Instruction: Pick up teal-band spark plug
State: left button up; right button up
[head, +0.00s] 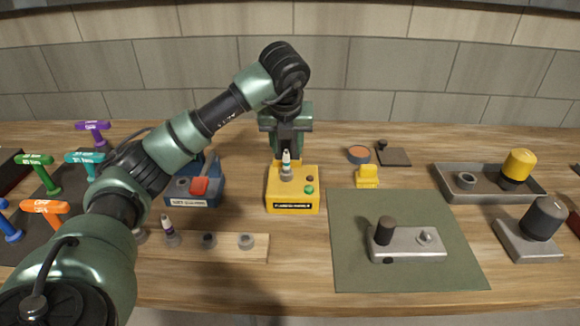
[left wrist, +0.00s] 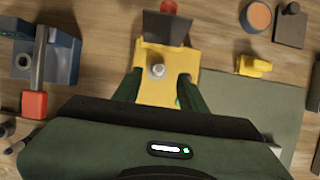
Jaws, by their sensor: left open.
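A spark plug (head: 286,164) with a white top stands upright in the top of a yellow box (head: 292,203); its band is too small to tell the colour surely. It also shows end-on in the left wrist view (left wrist: 157,71). My left gripper (head: 287,150) is open above the yellow box, pointing down, with its fingers to either side of the plug. The fingers (left wrist: 157,88) also show in the left wrist view, apart and empty. Another plug with a purple band (head: 169,231) stands in a wooden rack (head: 256,257). My right gripper is out of view.
A blue device with a red part (head: 199,186) stands left of the yellow box. A green mat (head: 350,270) with a metal fixture (head: 410,245) lies to the right. A grey tray (head: 450,195) is farther right. Coloured T-handle tools (head: 85,158) stand at the left.

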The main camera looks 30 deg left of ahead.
aim_at(286, 154)
pick_arm(q)
jog(key=shift+a+f+p, duration=0.25)
jog(key=shift+f+p, duration=0.1)
jog(key=shift+f, duration=0.3)
jog(key=p+x, duration=0.1)
jog(key=x, duration=0.4)
jog(key=shift+w+r, duration=0.1)
jog(key=shift+w, duration=0.05)
jog(key=shift+r, duration=0.1)
jog(key=shift+c, duration=0.3)
jog(key=shift+d, duration=0.1)
grip_shut()
